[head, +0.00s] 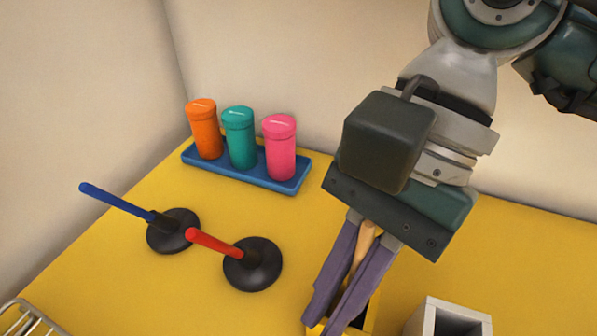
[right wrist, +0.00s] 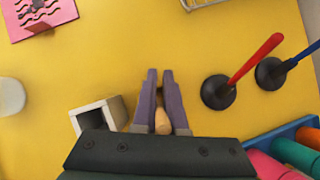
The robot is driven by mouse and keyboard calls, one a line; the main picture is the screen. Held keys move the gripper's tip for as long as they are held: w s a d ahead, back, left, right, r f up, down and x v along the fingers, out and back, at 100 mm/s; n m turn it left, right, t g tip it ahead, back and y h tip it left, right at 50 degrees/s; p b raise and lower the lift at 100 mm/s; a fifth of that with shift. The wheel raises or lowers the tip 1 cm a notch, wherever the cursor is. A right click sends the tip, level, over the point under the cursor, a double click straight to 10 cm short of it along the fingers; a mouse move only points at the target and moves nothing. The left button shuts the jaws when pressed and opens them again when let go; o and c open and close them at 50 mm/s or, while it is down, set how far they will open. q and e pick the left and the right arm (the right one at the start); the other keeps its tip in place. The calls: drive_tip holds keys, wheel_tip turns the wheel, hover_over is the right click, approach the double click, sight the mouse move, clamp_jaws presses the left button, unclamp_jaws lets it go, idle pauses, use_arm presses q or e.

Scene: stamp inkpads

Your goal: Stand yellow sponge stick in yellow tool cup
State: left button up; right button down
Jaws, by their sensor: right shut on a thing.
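My right gripper (head: 320,325) is shut on a slim stick (head: 364,243) with a tan, wood-like handle, which shows between its purple fingers. The right wrist view shows the handle's rounded end (right wrist: 162,122) near the base of the fingers (right wrist: 160,74). The stick's lower part and any yellow sponge on it are hidden. A yellow square cup (head: 373,312) with a dark opening stands just behind and below the fingers, partly covered by them. I cannot tell whether the stick's lower end is inside it. My left gripper is not in view.
A white-grey square cup (head: 428,318) stands to the right. A blue rack (head: 240,178) holds orange, teal and pink bottles. A wire rack (head: 28,318) is at lower left; a pink pad (right wrist: 38,15) shows in the wrist view.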

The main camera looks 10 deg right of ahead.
sight(367, 247)
drive_tip(key=c, duration=0.9)
unclamp_jaws()
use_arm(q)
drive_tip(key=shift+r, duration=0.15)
use_arm(e)
drive_tip(key=v, duration=1)
drive_tip(key=shift+s, duration=0.1)
